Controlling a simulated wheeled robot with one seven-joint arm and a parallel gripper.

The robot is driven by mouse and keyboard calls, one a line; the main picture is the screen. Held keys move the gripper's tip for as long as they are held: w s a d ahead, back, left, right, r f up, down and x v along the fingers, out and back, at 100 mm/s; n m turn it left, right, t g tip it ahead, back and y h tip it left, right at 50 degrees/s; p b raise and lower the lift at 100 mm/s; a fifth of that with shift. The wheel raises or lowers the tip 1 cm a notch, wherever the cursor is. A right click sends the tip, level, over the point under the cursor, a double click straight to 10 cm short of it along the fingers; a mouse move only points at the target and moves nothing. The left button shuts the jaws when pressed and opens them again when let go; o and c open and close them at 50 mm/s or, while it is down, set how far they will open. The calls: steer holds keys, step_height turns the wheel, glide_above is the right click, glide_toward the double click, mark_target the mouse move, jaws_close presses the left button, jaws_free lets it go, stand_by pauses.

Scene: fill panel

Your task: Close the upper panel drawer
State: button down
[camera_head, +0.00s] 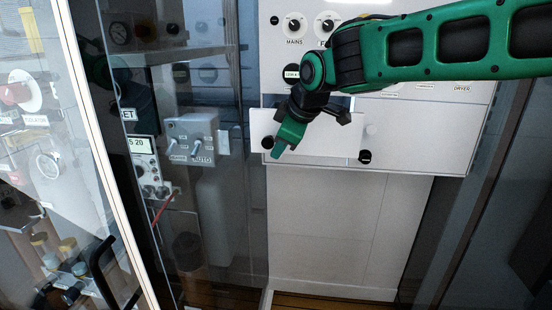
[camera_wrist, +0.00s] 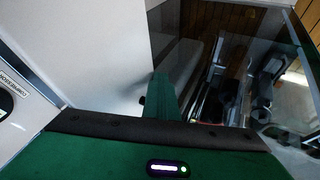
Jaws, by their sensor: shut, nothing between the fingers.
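My green gripper (camera_head: 281,147) is shut and empty, pointing down in front of the left part of this drawer front. I cannot tell whether it touches it. In the wrist view my gripper (camera_wrist: 162,85) shows as a green finger, with a pale surface to its left.
The panel carries labelled dials, including MAINS (camera_head: 294,26). A glass partition with a grey switch box (camera_head: 190,139) stands on the left, and a glass door with a black handle (camera_head: 103,265) is nearer. The white wall (camera_head: 340,225) below the panel is bare.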

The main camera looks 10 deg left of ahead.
steer(key=w, duration=1.4)
steer(key=shift+w+d, duration=0.3)
steer(key=shift+w, duration=0.05)
